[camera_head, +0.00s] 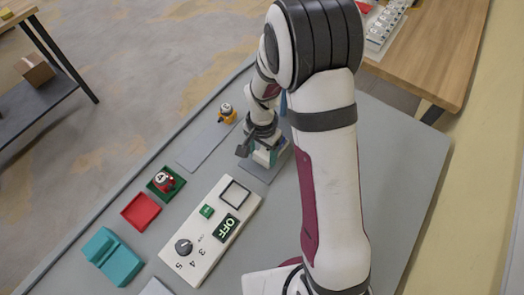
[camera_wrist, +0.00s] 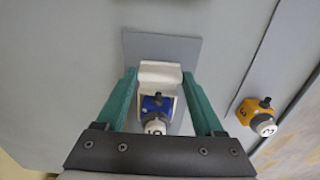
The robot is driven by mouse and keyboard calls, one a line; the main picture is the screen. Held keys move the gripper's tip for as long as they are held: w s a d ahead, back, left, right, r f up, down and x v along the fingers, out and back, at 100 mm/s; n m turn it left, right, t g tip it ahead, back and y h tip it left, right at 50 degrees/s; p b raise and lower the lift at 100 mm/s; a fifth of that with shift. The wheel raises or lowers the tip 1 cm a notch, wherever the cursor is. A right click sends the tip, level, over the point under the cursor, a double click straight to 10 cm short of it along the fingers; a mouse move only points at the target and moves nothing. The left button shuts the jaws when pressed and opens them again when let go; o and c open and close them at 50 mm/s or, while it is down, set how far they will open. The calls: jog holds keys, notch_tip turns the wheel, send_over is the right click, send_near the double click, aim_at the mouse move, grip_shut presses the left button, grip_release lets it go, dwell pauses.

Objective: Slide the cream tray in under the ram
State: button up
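The cream tray (camera_wrist: 160,72) lies on a grey mat in the wrist view, with a blue block (camera_wrist: 152,103) in it that has a white numbered knob (camera_wrist: 155,125). My gripper (camera_wrist: 159,75) has its two green fingers spread on either side of the tray, and narrow gaps seem to show between fingers and tray. In the head view my gripper (camera_head: 270,152) is low over the same spot, and the tray is mostly hidden behind it. I cannot make out a ram for certain in either view.
An orange piece (camera_head: 227,114) stands near a grey mat (camera_head: 207,147). A cream control panel (camera_head: 210,230) with a dial and an OFF display lies nearer. Beside it are a red tray (camera_head: 141,211), a green tray with a red piece (camera_head: 166,182) and a teal block (camera_head: 113,257).

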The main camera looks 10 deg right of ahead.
grip_shut()
jog(key=w+d, duration=0.6)
dwell(0.3)
jog(key=o, duration=0.7)
grip_release()
notch_tip(320, 180, up, 16)
jog(key=shift+s+f, duration=0.1)
jog(key=shift+c, duration=0.4)
